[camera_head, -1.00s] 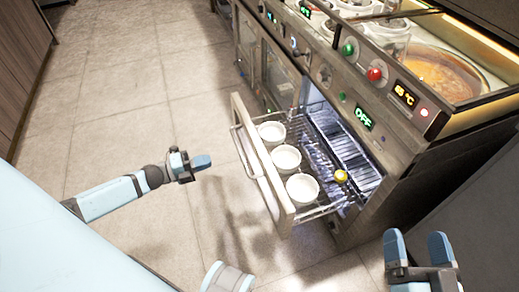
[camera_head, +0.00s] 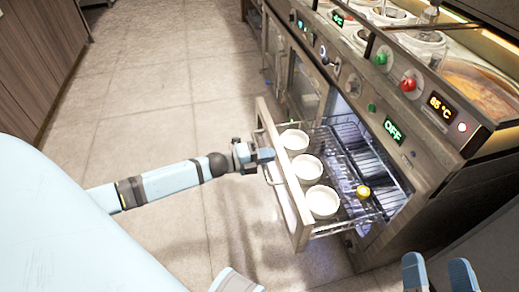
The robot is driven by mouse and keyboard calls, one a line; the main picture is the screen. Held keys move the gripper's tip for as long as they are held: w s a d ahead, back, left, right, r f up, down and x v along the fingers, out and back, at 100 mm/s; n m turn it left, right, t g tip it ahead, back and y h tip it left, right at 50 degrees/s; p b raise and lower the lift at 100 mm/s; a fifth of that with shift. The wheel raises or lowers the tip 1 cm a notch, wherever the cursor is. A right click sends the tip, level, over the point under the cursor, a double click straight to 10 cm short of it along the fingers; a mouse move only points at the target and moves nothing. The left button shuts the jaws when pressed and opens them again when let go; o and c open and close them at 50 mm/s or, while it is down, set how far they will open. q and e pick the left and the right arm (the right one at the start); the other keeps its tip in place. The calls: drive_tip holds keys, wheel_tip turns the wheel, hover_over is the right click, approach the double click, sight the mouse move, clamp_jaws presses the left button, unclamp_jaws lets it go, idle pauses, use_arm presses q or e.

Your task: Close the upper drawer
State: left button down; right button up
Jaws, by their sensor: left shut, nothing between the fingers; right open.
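The upper drawer (camera_head: 301,234) is pulled out from the counter. It has a pale front panel with a bar handle and a wire rack behind it. Three white bowls stand in the rack in a row: far (camera_head: 294,141), middle (camera_head: 307,169) and near (camera_head: 322,203). A small yellow-topped item (camera_head: 363,191) is in the rack to their right. My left gripper (camera_head: 266,155) is shut and empty, at the far part of the drawer front by the handle; I cannot tell whether it touches. My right gripper (camera_head: 438,272) is open at the bottom right, apart from the drawer, its lower part cut off.
The steel counter (camera_head: 437,150) carries red and green knobs, lit displays and sauce wells (camera_head: 480,90) on top. Glass-fronted doors (camera_head: 303,88) lie beyond the drawer. The tiled floor (camera_head: 170,90) to the left is free.

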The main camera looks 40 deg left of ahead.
use_arm(q)
drive_tip(key=shift+w+d, duration=0.1)
idle(0.3)
drive_tip(key=b+x, duration=0.4)
drive_tip(key=x, duration=2.7)
drive_tip(key=shift+w+r, duration=0.3)
use_arm(e)
drive_tip(key=f, duration=0.1)
drive_tip(key=w+f+g, duration=0.1)
drive_tip(key=f, duration=0.1)
drive_tip(key=d+f+g, duration=0.1)
drive_tip(key=f, duration=0.1)
drive_tip(key=shift+w+f+n, duration=0.25)
drive_tip(key=shift+n, duration=0.15)
